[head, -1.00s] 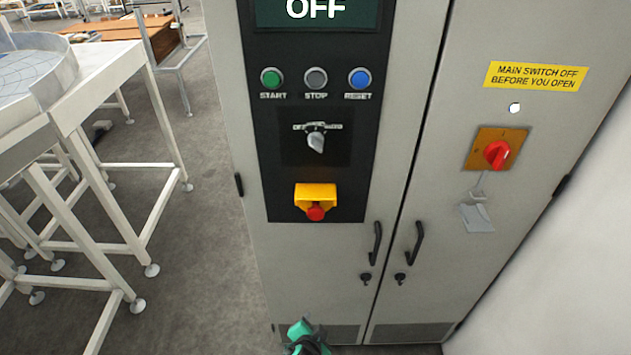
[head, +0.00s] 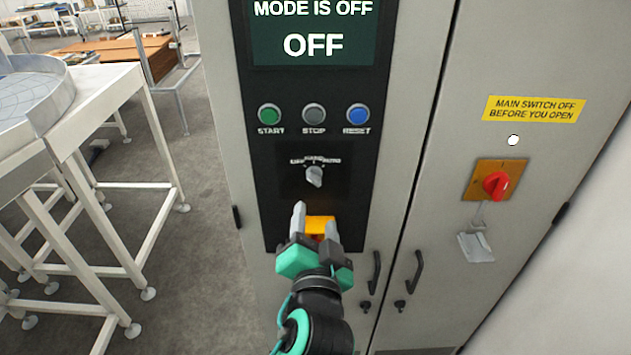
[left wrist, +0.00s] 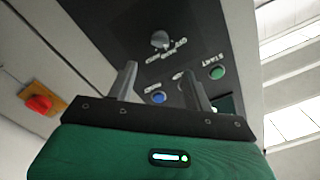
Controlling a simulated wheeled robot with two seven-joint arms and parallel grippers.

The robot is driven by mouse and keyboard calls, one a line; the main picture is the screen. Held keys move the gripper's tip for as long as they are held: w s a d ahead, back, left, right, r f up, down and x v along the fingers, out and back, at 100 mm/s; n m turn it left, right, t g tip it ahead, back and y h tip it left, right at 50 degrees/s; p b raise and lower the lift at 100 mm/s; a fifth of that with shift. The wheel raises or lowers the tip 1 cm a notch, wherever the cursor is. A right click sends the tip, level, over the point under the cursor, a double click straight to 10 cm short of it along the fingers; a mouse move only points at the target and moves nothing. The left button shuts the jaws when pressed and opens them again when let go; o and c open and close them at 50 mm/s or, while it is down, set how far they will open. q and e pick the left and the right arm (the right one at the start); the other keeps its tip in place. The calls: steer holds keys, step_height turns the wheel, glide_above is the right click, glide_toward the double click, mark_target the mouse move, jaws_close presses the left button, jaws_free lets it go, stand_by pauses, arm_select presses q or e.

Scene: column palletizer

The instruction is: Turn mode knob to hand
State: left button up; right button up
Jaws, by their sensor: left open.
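The mode knob (head: 314,176) is a grey selector on the black panel of the grey cabinet, under the button row. Small labels arc above it, and the display (head: 313,32) reads "MODE IS OFF" and "OFF". In the left wrist view the knob (left wrist: 160,39) shows beyond the fingers. My left gripper (head: 315,217) is open and empty, just below the knob and apart from it. In the head view it covers most of the yellow-backed emergency stop (head: 320,224). My right gripper is not in view.
Green start (head: 269,115), grey stop (head: 313,115) and blue reset (head: 357,115) buttons sit above the knob. A red main switch (head: 495,185) is on the right door. Black door handles (head: 375,271) stick out low down. White-framed tables (head: 110,105) stand left.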

mark_target(316, 182)
arm_select(q)
steer(key=w, duration=1.1)
steer(key=shift+c, duration=0.2)
steer(key=c, duration=0.9)
